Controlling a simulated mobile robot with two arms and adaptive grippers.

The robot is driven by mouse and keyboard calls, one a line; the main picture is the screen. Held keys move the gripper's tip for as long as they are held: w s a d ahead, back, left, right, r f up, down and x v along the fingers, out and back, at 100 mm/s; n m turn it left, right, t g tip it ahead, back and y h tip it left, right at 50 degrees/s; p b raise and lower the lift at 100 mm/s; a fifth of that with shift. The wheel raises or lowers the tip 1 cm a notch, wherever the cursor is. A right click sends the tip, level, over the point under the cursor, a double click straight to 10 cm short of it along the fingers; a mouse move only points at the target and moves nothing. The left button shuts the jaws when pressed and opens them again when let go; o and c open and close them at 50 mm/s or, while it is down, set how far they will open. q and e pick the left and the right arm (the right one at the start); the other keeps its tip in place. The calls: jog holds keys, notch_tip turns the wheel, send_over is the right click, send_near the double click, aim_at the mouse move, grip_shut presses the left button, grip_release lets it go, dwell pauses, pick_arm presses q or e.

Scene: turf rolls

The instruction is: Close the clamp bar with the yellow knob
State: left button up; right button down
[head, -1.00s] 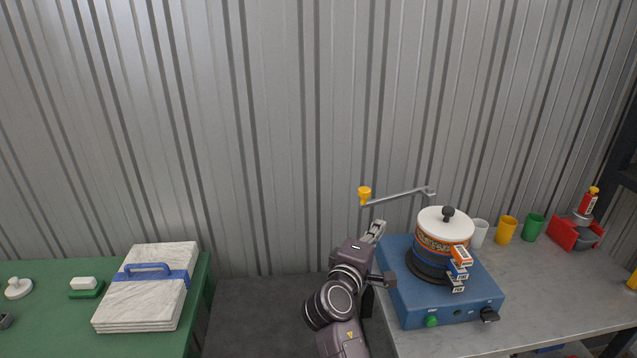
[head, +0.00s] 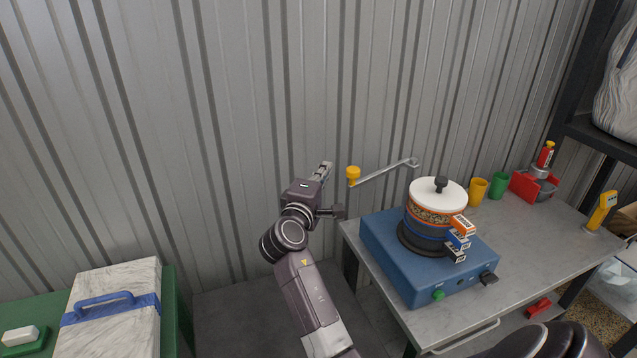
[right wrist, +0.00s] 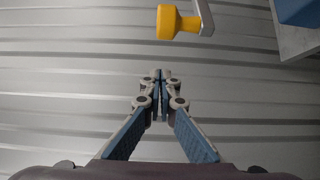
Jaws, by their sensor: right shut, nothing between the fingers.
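The clamp bar (head: 387,172) is a thin grey arm, raised, sticking out to the left above the blue base unit (head: 382,248). Its far end meets a hinge post behind the pot. The yellow knob (head: 353,175) is at its free left end, and it also shows at the top of the right wrist view (right wrist: 168,22). My right gripper (head: 323,168) is shut and empty, just left of the knob in the head view and apart from it. In the right wrist view its closed fingertips (right wrist: 160,75) are below the knob. My left gripper is not in view.
Cups (head: 477,191) and a red holder (head: 530,187) stand behind on the grey table (head: 530,235). The corrugated wall (head: 230,120) is close behind.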

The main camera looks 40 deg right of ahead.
aim_at(352, 173)
pick_arm(q)
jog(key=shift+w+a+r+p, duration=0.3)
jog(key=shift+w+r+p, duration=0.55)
jog(key=shift+p, duration=0.1)
pick_arm(e)
jog(key=s+d, duration=0.2)
jog(key=shift+s+d, duration=0.2)
jog(key=shift+s, duration=0.2)
